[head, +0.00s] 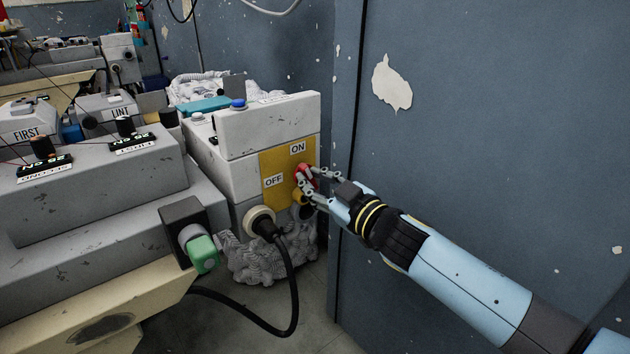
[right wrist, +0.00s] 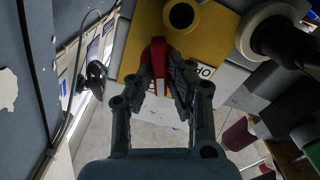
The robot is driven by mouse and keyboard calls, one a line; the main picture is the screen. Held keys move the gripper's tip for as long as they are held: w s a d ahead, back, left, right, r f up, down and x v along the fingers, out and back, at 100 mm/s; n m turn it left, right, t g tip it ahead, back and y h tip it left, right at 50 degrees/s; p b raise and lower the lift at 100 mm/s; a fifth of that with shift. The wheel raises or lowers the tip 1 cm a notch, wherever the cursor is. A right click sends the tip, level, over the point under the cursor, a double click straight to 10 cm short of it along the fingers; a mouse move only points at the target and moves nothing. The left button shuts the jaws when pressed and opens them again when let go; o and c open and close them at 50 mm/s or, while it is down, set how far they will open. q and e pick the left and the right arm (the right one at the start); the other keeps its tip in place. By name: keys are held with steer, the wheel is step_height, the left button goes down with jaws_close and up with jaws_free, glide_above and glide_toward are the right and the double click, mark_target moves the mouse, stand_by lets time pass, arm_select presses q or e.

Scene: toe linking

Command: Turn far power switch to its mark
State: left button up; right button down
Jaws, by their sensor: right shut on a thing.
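The red switch knob (head: 302,171) sits on a yellow plate (head: 271,164) on the side of a grey box (head: 238,178). The plate has an ON label (head: 298,147) above the knob and an OFF label (head: 273,181) to its left. My right gripper (head: 307,184) reaches in from the right and is shut on the knob. In the right wrist view the red knob (right wrist: 158,56) stands between both fingers (right wrist: 158,82). The fingers partly hide the knob in the head view, so its exact pointing is hard to tell. My left gripper is out of view.
A round white plug (head: 259,220) with a black cable (head: 291,290) sits below the plate. A grey machine with a green knob (head: 203,252) stands at the left. A blue wall (head: 450,130) stands close on the right. Crumpled grey material (head: 270,262) lies under the box.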

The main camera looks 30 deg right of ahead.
steer(key=n, duration=0.6)
steer(key=shift+f+n, duration=0.1)
steer(key=shift+n, duration=0.2)
steer(key=n+b, duration=0.1)
steer(key=n, duration=0.5)
steer(key=shift+a, duration=0.1)
steer(key=shift+f+n, duration=0.1)
steer(key=shift+n, duration=0.3)
steer(key=c, duration=1.3)
jaws_free()
steer(key=s, duration=0.4)
steer(key=s+d, duration=0.1)
steer(key=s, duration=0.7)
steer(key=shift+d, duration=0.25)
